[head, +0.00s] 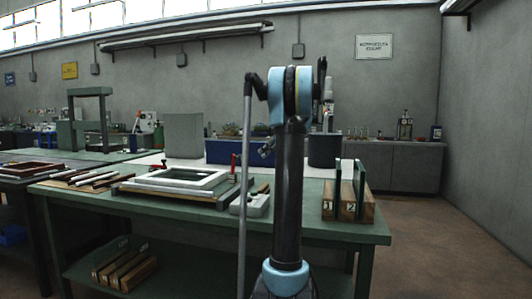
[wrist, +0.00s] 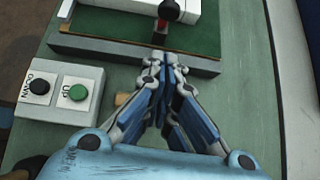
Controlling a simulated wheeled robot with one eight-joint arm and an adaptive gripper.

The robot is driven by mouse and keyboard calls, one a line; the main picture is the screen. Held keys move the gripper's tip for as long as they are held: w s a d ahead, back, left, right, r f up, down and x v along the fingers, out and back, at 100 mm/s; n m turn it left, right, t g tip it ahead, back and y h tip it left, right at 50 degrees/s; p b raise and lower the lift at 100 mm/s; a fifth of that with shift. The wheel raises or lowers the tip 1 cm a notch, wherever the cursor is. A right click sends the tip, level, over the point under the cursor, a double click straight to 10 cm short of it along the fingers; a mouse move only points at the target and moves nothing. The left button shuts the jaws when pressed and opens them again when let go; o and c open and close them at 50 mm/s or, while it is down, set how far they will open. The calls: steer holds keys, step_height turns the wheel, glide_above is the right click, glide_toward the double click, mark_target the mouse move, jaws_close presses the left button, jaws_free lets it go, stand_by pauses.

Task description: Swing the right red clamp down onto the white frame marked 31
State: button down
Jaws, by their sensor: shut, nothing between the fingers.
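The white frame (head: 148,181) lies flat on a low fixture on the green bench; its marking cannot be read. In the wrist view, part of the white frame (wrist: 105,7) shows at the top edge. The right red clamp (head: 233,163) stands upright at the frame's right side. In the wrist view, the clamp (wrist: 160,27) shows its red part and black knob at the top, cut by the picture edge. My gripper (wrist: 160,66) is shut and empty, its fingertips just short of the clamp and apart from it. Its fingers are mostly hidden by my arm in the head view.
A button box (wrist: 58,92) with a black DOWN and a green UP button sits left of my gripper. A wooden rack (head: 350,207) marked 1 and 2 stands on the bench's right end. Several bars (head: 88,178) lie left of the fixture. Bench surface right of my gripper is clear.

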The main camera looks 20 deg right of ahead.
steer(key=w+a+f, duration=0.3)
steer(key=w+a, duration=0.1)
steer(key=a, duration=0.3)
steer(key=shift+w+f, duration=0.2)
steer(key=shift+d+r, duration=0.15)
